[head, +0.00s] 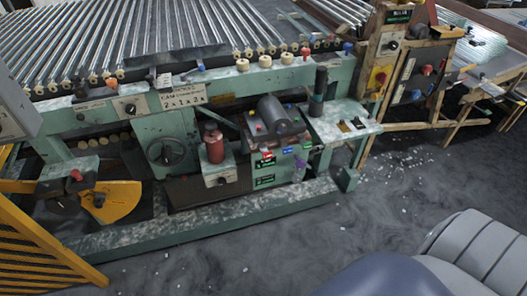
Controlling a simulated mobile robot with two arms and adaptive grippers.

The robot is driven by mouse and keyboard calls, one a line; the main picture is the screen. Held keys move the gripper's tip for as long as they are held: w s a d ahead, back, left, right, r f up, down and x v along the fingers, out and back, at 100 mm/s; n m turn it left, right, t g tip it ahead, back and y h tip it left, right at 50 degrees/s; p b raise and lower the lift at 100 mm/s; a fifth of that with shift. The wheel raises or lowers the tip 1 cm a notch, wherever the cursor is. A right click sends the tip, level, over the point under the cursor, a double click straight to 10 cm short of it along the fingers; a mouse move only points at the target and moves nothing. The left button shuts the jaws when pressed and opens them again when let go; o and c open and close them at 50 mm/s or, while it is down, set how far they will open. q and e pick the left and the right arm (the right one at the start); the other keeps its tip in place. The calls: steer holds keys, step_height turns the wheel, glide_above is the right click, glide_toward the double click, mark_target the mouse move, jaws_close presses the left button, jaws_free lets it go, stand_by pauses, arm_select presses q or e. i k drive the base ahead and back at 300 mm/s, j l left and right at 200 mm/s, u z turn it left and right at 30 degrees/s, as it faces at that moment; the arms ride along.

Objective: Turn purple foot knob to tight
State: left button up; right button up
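Neither of my grippers is in view, and nothing touches the knob.
A dark motor-like cylinder (280,116) sits above the labelled box. A red cylinder (213,144) and a handwheel (166,152) are to the left. A yellow slatted guard (35,245) stands at lower left. The grey floor (400,195) before the machine is mostly clear, with small scattered bits.

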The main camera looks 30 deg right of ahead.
mark_target(301, 165)
steer(key=z, duration=1.35)
